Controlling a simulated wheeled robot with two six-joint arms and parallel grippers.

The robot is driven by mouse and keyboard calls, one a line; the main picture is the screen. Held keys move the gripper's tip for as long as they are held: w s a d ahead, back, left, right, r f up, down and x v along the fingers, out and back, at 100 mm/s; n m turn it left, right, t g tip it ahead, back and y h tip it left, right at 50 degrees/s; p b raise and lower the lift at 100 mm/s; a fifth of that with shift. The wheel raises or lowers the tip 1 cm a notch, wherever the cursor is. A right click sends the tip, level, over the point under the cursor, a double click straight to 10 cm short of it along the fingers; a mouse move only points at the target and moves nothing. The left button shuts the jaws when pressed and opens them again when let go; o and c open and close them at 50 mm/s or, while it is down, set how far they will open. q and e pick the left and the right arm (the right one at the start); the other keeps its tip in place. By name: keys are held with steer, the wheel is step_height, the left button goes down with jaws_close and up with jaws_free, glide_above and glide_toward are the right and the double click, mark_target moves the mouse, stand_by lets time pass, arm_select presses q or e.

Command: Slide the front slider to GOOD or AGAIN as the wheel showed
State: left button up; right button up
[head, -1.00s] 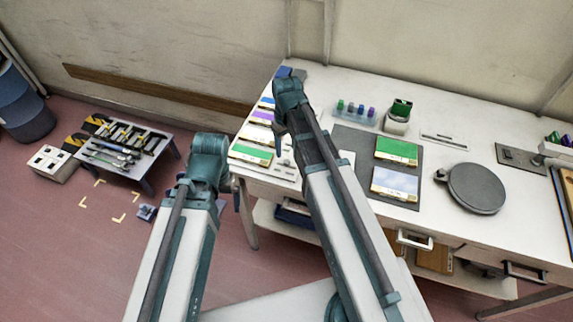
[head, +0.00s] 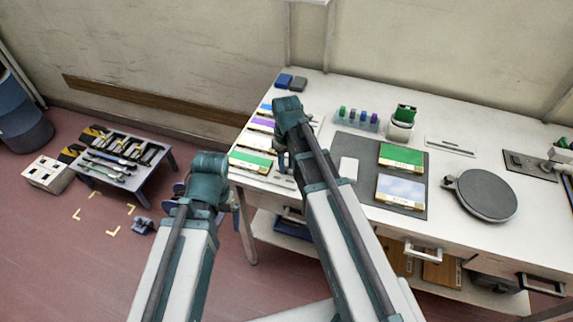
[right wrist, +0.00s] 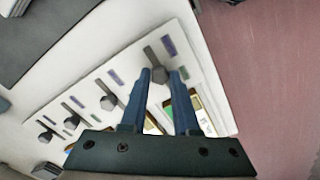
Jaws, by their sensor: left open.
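The white slider board (right wrist: 205,60) fills the middle of the right wrist view, with several dark knobs in slots. The front slider's knob (right wrist: 159,74) is the one farthest right. A purple label (right wrist: 168,46) and a green label (right wrist: 184,73) lie beside its slot; the knob is nearer the green one. Any lettering is unreadable. My right gripper (right wrist: 161,78) has its fingers on either side of this knob; whether they grip it is unclear. In the head view my right arm partly hides the board. My left gripper (head: 208,190) is off the table's left end, mostly hidden by its wrist.
On the table are coloured cards (head: 250,161), a dark mat (head: 360,143) with two cards, a cup (head: 401,126), and a round dark disc (head: 486,194). A low rack of tools (head: 125,155) and a white box (head: 48,172) stand on the floor at left.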

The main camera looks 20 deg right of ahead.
jaws_close()
stand_by(1.0)
